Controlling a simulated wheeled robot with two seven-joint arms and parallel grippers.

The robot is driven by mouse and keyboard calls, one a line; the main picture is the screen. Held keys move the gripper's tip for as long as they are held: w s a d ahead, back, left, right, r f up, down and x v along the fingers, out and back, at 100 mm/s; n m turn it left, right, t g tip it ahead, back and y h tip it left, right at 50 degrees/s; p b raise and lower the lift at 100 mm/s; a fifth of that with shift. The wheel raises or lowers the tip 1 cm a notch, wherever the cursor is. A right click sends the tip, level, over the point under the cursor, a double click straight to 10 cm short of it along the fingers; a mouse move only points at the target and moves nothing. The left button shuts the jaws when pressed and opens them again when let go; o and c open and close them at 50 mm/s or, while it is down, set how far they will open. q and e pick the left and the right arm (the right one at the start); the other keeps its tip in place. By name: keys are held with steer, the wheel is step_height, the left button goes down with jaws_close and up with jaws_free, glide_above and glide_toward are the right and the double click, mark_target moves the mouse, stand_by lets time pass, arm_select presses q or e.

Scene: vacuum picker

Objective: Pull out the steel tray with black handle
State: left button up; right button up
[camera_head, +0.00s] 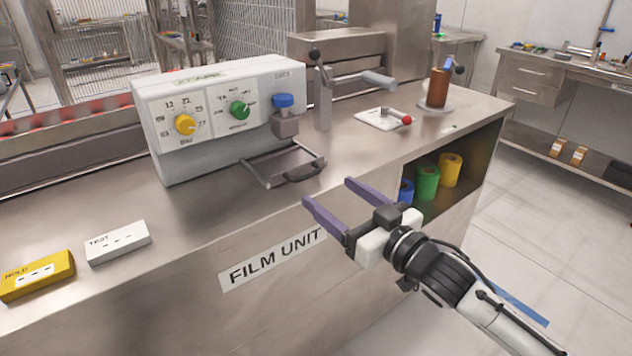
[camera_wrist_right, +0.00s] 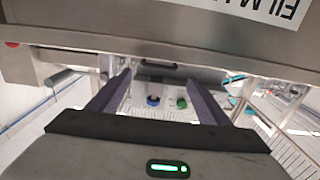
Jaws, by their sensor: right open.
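The steel tray (camera_head: 268,163) lies on the counter under the blue-capped nozzle of the white control box. Its black handle (camera_head: 306,171) is at its front right, near the counter's edge. In the right wrist view, the picture is upside down and a dark bar that looks like the handle (camera_wrist_right: 160,65) shows between the finger tips. My right gripper (camera_head: 329,191) is open and empty, in front of the counter and apart from the handle. It also shows in the wrist view (camera_wrist_right: 158,78), fingers spread wide. My left gripper is not in view.
The white control box (camera_head: 225,115) has yellow and green knobs and stands behind the tray. A metal post with a lever (camera_head: 324,100) stands to the right. A shelf opening with coloured rolls (camera_head: 428,182) is below the counter. Yellow (camera_head: 37,278) and white blocks (camera_head: 118,243) lie left.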

mark_target(309, 176)
steer(key=x, duration=0.6)
steer(key=shift+w+a, duration=0.15)
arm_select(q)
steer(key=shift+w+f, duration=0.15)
